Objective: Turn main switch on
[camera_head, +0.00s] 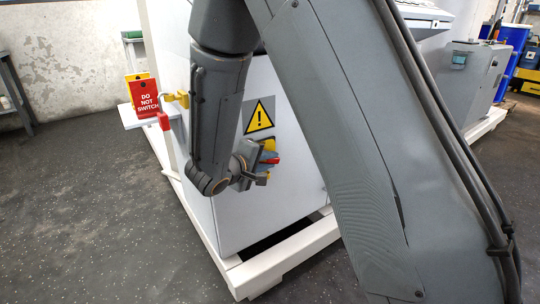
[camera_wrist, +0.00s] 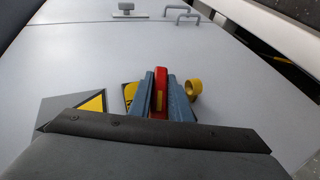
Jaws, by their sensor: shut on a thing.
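The main switch has a red handle (camera_head: 271,160) in front of a yellow plate (camera_head: 268,145) on the pale cabinet side. In the wrist view, the red handle (camera_wrist: 160,88) stands between the two blue-grey fingers of my gripper (camera_wrist: 161,97), and part of the yellow plate (camera_wrist: 130,94) shows to the left. My gripper (camera_head: 262,167) is shut on the red handle, close to the cabinet face. The fingers and wrist hide much of the switch, so its on or off marking cannot be read.
A yellow warning triangle (camera_head: 259,113) is above the switch. A red "DO NOT SWITCH" tag (camera_head: 144,95) and a red padlock-like piece (camera_head: 164,121) are at the left. A yellow ring (camera_wrist: 193,88) is beside the right finger. The cabinet's white base frame (camera_head: 262,272) runs below.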

